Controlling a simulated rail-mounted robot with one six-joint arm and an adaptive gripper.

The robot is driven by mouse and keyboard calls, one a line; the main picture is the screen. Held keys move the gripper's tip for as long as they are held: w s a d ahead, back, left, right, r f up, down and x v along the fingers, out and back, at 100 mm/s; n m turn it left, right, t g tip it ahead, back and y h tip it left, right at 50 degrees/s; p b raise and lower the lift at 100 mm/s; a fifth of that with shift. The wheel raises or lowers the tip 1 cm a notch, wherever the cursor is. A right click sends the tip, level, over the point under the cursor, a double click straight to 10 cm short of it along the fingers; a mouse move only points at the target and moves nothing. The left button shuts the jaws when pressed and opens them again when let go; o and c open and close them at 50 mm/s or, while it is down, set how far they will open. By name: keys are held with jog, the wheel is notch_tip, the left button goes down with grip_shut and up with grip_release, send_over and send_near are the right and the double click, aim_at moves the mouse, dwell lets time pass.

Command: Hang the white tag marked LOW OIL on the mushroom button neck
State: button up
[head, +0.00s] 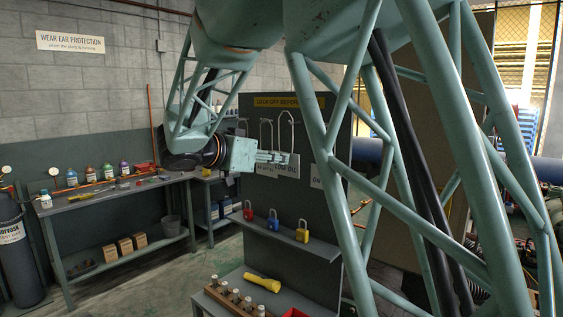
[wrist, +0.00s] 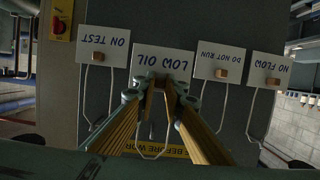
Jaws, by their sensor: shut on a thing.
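The white LOW OIL tag (wrist: 165,61) is in front of the grey board, with its wire loop running down in the wrist view. Whether the loop still touches a hook cannot be told. A yellow box with a red part (wrist: 61,23), possibly the mushroom button, shows at the upper left of the wrist view. Its neck cannot be made out.
The ON TEST tag (wrist: 105,47), DO NOT RUN tag (wrist: 218,57) and NO FLOW tag (wrist: 269,70) are close beside it. A shelf (head: 285,240) with red, blue and yellow padlocks is below. A yellow torch (head: 262,282) lies lower. My arm's lattice hides the right side.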

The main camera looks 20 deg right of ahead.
jog(key=shift+s+a+b, duration=0.65)
jog(key=shift+a+b, duration=0.05)
jog(key=shift+a, duration=0.15)
jog(key=shift+s+a+b, duration=0.6)
jog(key=shift+a+b, duration=0.1)
jog(key=shift+a, duration=0.15)
jog(key=shift+w+d, duration=0.1)
jog(key=shift+w+d+p, duration=0.6)
jog(key=shift+d+p, duration=0.15)
jog(key=shift+d, duration=0.05)
jog(key=shift+w+d+p, duration=0.55)
jog(key=shift+d+p, duration=0.2)
jog(key=shift+d, duration=0.05)
jog(key=shift+s+a, duration=0.15)
jog(key=shift+a, duration=0.05)
jog(key=shift+p+x, duration=2.3)
jog(key=shift+x, duration=0.2)
